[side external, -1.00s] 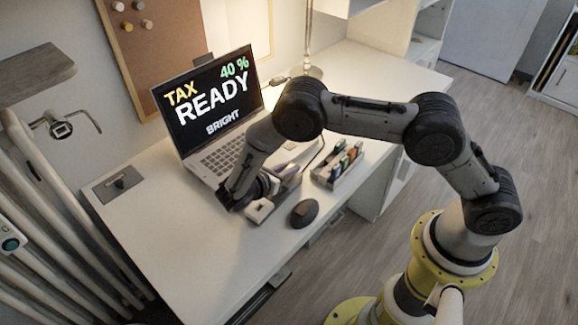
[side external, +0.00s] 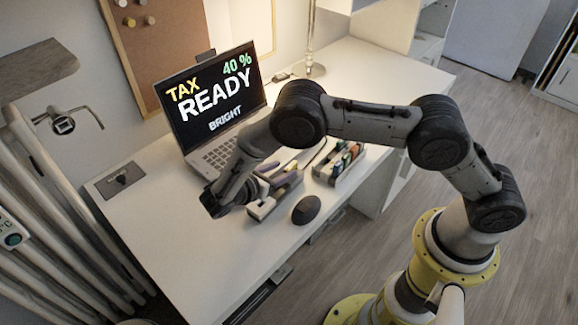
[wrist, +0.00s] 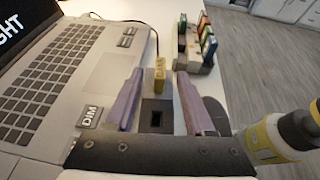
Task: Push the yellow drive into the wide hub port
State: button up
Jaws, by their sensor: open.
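The yellow drive (wrist: 159,73) is a small upright-looking yellow block with dark lettering, between and near the tips of my two purple fingers in the wrist view. My gripper (wrist: 160,78) is open, with visible gaps between each finger and the drive. A dark block with a square port opening (wrist: 156,118) lies between the fingers, nearer my palm. I cannot tell whether the drive sits in a port. In the side view the pale hub (side external: 262,208) is beside my gripper (side external: 276,176), partly hidden by it; the yellow drive cannot be made out there.
The laptop (side external: 212,105) stands behind and left. A dark mouse (side external: 306,209) lies right of the hub. A rack of coloured drives (side external: 340,163) stands farther back right. A thin cable (wrist: 157,40) runs near the drive.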

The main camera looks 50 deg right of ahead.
jog(key=v, duration=0.8)
jog(key=shift+a, duration=0.45)
jog(key=shift+r, duration=0.1)
